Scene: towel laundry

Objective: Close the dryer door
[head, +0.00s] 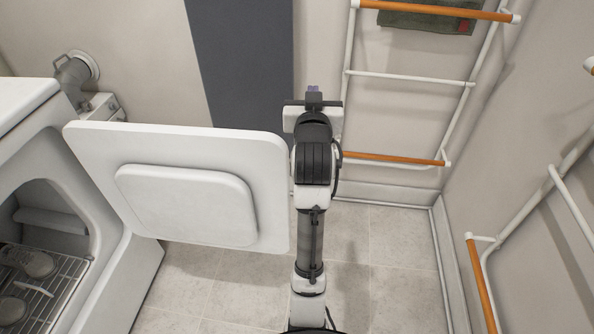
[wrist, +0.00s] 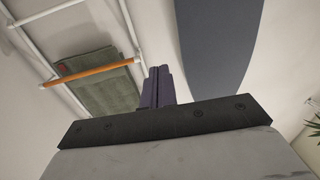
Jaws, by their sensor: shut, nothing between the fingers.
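The white dryer (head: 140,275) stands at the left of the head view. Its door (head: 190,200) is wide open and sticks out to the right, showing its inner face with a raised panel. The dryer's opening shows a wire rack (head: 45,285) with grey objects on it. My gripper (head: 313,90) is just beyond and to the right of the door's free edge, pointing away toward the back wall. Its fingers also show in the wrist view (wrist: 157,86), pressed together and empty. My arm runs close along the door's right edge; I cannot tell whether they touch.
A white towel rack (head: 410,75) with wooden bars and a green towel (head: 430,17) stands behind to the right. Another rack (head: 560,180) is on the right wall. A pipe fitting (head: 78,75) is on the back wall. The tiled floor (head: 385,260) is clear.

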